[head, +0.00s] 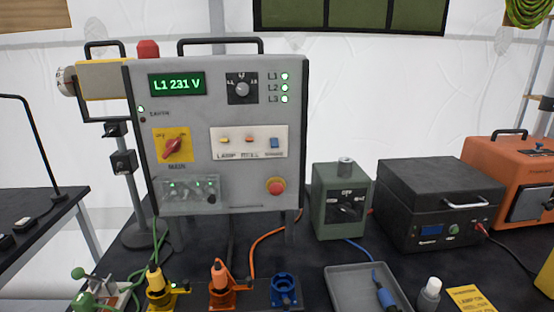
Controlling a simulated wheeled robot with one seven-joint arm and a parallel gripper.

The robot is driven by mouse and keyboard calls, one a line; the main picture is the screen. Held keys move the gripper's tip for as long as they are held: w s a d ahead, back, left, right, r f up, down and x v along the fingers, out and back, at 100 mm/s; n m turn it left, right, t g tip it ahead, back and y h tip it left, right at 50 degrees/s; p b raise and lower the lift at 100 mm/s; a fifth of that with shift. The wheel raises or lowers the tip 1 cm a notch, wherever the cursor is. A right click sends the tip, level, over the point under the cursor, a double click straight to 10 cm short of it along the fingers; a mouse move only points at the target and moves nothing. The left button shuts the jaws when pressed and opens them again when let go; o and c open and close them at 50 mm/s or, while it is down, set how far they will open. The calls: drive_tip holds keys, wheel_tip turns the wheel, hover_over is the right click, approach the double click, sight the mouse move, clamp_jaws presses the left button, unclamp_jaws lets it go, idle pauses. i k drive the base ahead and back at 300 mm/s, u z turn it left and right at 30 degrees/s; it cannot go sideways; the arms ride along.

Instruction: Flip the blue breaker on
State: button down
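The blue breaker (275,142) is the rightmost of three coloured breakers on a white plate (232,147) on the front of a grey control box (225,205). A yellow breaker (224,140) and an orange breaker (249,140) sit to its left. The left two labels look like LAMP and BELL; the one under the blue breaker is too small to read. I cannot tell whether the blue breaker is up or down. My gripper is not in view.
A red MAIN rotary switch (173,147) is left of the breakers; a red stop button (275,186) is below. Yellow (156,280) and orange (220,275) plugs stand in front, beside an empty blue socket (285,290). A blue plug (383,290) lies in a grey tray (345,290).

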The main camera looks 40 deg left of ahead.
sight(274, 141)
drive_tip(key=u, duration=0.05)
drive_tip(key=k, duration=0.95)
drive_tip(key=u, duration=0.4)
drive_tip(key=i, duration=1)
